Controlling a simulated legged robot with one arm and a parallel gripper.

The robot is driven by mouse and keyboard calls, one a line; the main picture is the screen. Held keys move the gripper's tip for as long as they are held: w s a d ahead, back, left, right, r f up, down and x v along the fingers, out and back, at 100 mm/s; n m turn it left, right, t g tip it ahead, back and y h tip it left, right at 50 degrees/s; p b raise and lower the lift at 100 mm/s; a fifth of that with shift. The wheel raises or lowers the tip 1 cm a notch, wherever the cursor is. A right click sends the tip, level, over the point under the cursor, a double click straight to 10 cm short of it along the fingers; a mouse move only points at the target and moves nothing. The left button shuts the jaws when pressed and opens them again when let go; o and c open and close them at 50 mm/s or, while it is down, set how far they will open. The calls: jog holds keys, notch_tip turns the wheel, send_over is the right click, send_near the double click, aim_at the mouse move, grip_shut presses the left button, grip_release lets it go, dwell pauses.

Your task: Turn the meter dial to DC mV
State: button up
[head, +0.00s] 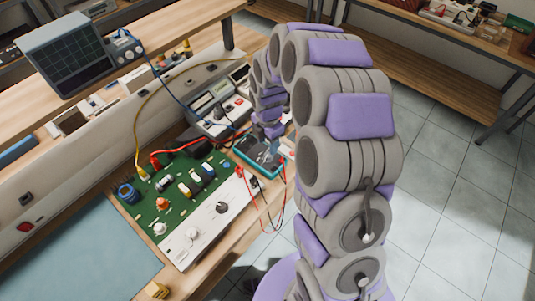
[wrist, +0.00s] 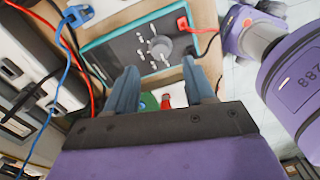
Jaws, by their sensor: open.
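The meter (head: 247,150) is a teal-edged instrument lying on the bench beside the green circuit board. In the wrist view the meter (wrist: 117,57) shows a dark face and a round grey dial (wrist: 160,46) with pale marks around it. I cannot read the marks or the dial's setting. My gripper (wrist: 162,76) is open, its two blue-grey fingers apart and pointing toward the meter. The dial appears beyond the gap between the fingertips, with no visible contact. In the head view my arm partly hides the meter, and the fingertips are hard to make out.
A green circuit board (head: 168,205) with a white panel lies left of the meter. Red and black leads (head: 268,205) hang around the meter, and a red plug (wrist: 183,23) sits at its upper right. A grey bench instrument (head: 217,107) stands behind. A blue mat (head: 85,250) is clear.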

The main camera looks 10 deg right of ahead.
aim_at(268, 154)
notch_tip(268, 154, down, 6)
jog(key=shift+f+b, duration=0.1)
jog(key=shift+b, duration=0.45)
grip_shut()
